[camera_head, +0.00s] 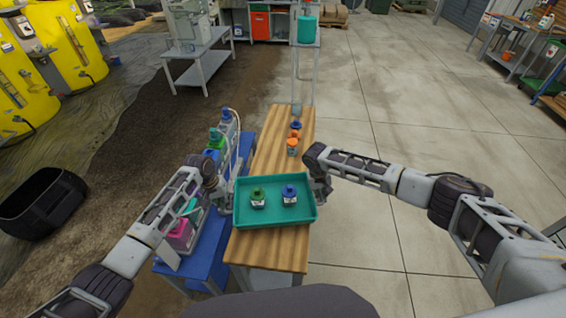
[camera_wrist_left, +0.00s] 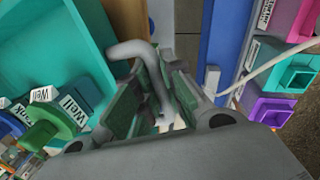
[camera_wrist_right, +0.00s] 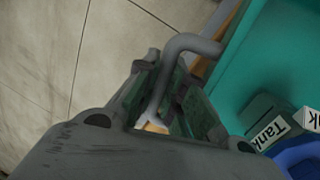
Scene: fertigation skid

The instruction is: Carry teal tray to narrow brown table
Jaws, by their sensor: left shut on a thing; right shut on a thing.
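The teal tray (camera_head: 276,219) is over the near part of the narrow brown table (camera_head: 268,167); I cannot tell whether it touches the top. My right gripper (camera_head: 316,188) is at the right side and is shut on the other handle (camera_wrist_right: 190,42). In the left wrist view the labelled bottles (camera_wrist_left: 68,110) show inside the tray.
Orange-capped items (camera_head: 293,146) stand farther back on the brown table. A blue bench (camera_head: 212,247) with coloured containers (camera_head: 180,234) stands close on the left. A black bin (camera_head: 42,203) is at far left.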

